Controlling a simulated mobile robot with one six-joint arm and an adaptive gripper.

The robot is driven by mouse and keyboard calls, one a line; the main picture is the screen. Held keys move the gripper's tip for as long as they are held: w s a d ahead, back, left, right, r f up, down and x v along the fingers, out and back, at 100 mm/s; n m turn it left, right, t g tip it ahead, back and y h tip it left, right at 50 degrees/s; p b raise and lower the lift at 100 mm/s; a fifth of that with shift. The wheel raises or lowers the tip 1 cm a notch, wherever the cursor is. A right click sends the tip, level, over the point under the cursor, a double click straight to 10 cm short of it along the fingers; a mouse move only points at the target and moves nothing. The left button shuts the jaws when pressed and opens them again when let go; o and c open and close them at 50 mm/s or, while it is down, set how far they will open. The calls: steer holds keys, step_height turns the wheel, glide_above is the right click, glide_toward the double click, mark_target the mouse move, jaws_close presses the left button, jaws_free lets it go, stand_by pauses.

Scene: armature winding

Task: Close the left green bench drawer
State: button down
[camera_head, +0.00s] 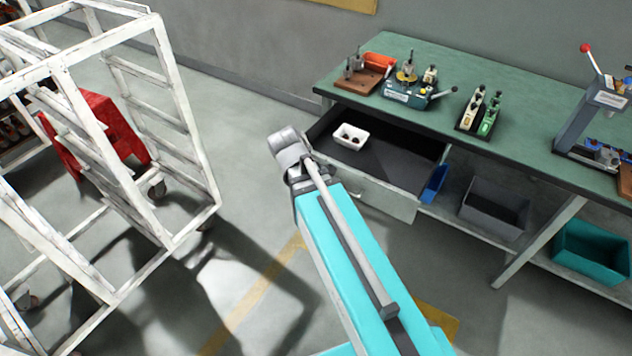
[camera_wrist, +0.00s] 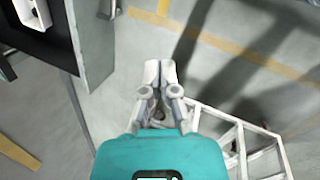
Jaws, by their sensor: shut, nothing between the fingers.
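The left bench drawer (camera_head: 390,200) is pulled well out from under the green bench (camera_head: 465,85). Its pale front faces away from the bench, and its dark inside holds a white tray (camera_head: 350,136) with small dark parts. In the wrist view the drawer front (camera_wrist: 88,45) is at upper left, with a handle (camera_wrist: 108,8) near the top edge. My gripper (camera_wrist: 160,66) is shut and empty, beside the drawer front and apart from it. In the head view my grey wrist shows left of the drawer, and the fingertips cannot be made out.
Fixtures and an orange tray (camera_head: 379,61) lie on the bench top. Grey (camera_head: 495,205) and teal (camera_head: 590,250) bins sit on the lower shelf. Floor between cart and drawer is clear.

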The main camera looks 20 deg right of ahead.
steer(key=w+f+n+t+h+b, duration=0.3)
steer(key=w+f+n+b, duration=0.4)
steer(key=n, duration=0.8)
steer(key=w+b, duration=0.1)
steer(key=b, duration=0.2)
steer(key=shift+f+t+h+b, duration=0.3)
steer(key=shift+f+b, duration=0.05)
steer(key=shift+b, duration=0.05)
steer(key=shift+f, duration=0.1)
steer(key=w+d+r+b+x, duration=0.1)
steer(key=r+b+x, duration=0.1)
steer(key=b+x, duration=0.5)
steer(key=shift+d+x, duration=0.25)
steer(key=shift+x, duration=2.8)
